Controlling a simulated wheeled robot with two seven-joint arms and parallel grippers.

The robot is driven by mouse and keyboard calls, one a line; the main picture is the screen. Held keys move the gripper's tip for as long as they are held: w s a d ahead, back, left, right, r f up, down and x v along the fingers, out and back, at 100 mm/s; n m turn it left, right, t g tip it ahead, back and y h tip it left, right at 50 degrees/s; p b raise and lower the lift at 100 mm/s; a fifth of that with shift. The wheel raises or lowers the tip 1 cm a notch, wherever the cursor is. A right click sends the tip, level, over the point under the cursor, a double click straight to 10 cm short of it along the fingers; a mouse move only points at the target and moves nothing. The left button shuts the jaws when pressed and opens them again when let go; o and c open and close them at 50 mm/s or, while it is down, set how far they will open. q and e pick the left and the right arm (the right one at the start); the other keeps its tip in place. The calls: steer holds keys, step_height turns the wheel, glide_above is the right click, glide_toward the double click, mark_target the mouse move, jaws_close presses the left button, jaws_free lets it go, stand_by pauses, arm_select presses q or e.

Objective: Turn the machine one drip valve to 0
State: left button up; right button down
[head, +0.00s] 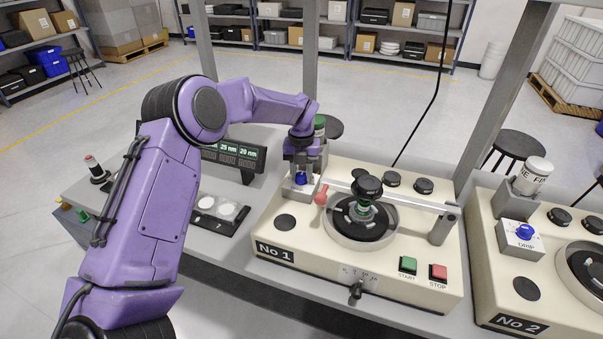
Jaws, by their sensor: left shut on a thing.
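Machine one (330,262), a cream box labelled "No 1", stands on the bench in the middle of the head view. Its drip valve (301,179) is a blue knob on a small pale block at the machine's back left corner. My left gripper (301,170) reaches down from above and is shut on the blue knob. The gripper covers much of the knob, and its dial marks cannot be read. My right gripper is not in view.
A lever arm with a red ball (321,195) and a round polishing plate (362,217) lie right of the valve. A bottle with a green cap (319,124) stands behind my gripper. Machine two (508,290) is at the right. A display (238,155) stands left.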

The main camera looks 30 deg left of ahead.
mark_target(301, 175)
arm_select(q)
steer(key=n+b, duration=1.3)
steer(key=b, duration=0.2)
steer(key=shift+f+b, duration=0.2)
steer(key=shift+b, duration=0.1)
steer(key=shift+r+n+b, duration=0.2)
steer(key=shift+n+b, duration=1.6)
steer(key=shift+n, duration=0.5)
steer(key=o, duration=1)
steer(key=shift+o, duration=0.2)
steer(key=shift+r, duration=0.1)
step_height(301, 175, up, 10)
steer(key=p, duration=0.3)
steer(key=shift+r+p, duration=0.2)
steer(key=shift+p, duration=0.2)
